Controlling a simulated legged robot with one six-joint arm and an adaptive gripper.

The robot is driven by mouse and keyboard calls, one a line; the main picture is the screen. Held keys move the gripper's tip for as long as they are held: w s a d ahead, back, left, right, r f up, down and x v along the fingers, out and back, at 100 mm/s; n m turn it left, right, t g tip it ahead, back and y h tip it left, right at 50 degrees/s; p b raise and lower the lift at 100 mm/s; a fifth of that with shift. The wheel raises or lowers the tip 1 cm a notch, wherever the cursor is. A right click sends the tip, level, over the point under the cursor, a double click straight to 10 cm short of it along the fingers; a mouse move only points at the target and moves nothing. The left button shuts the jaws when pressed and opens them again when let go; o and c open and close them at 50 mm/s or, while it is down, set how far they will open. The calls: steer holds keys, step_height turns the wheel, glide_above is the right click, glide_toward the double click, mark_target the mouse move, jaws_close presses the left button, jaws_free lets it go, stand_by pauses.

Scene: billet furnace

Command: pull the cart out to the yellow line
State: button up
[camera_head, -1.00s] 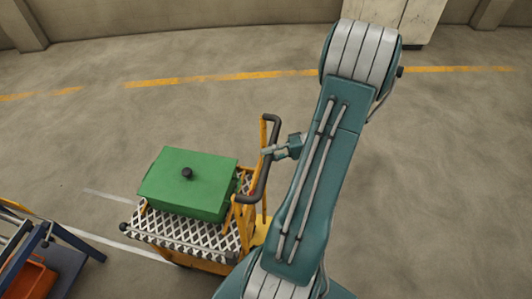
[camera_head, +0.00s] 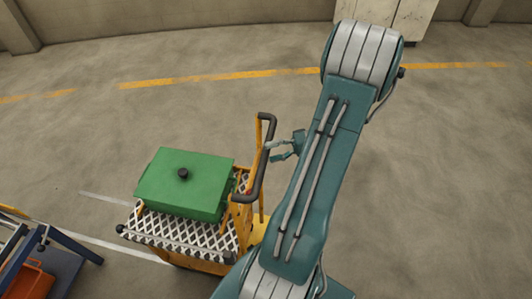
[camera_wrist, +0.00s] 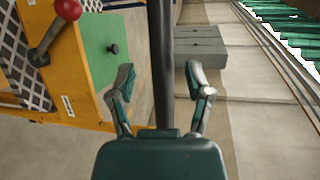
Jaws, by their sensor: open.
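The yellow cart (camera_head: 232,254) has a white mesh deck and carries a green box (camera_head: 190,180) with a black knob. Its black handle (camera_head: 264,160) stands upright at the cart's right side. My gripper (camera_head: 270,149) is open just right of the handle, its fingertips close to the bar. In the wrist view, the handle bar (camera_wrist: 160,55) runs between the two spread fingers (camera_wrist: 160,78), with a gap on each side. Whether the bar is between the fingers in depth is unclear. The yellow line (camera_head: 220,77) crosses the floor farther back.
A blue frame (camera_head: 72,240) with an orange bin (camera_head: 30,281) stands at the lower left. A pale cabinet (camera_head: 390,18) is by the back wall. The wrist view shows a red-knobbed lever (camera_wrist: 68,9) on the cart. Floor between cart and line is clear.

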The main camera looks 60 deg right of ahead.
steer(key=v, duration=0.9)
steer(key=shift+s+d, duration=0.2)
steer(key=shift+d, duration=0.05)
steer(key=w+a+r+n+g+h, duration=0.2)
steer(key=w+a+r+g, duration=0.3)
steer(key=a, duration=0.4)
steer(key=w+a+r+n+g+h, duration=0.3)
steer(key=w+a+g, duration=0.2)
steer(key=w+a, duration=0.25)
steer(key=s+a+r+n+t+h, duration=0.1)
steer(key=a+r+n+t+h, duration=0.1)
steer(key=a, duration=0.6)
steer(key=s+a+r+n+t+h, duration=0.1)
steer(key=a+r+h, duration=0.3)
steer(key=a, duration=0.5)
steer(key=shift+s+a+r+n+t+h, duration=0.2)
steer(key=shift+a+r+n+t+h, duration=0.15)
steer(key=shift+r+n+t, duration=0.45)
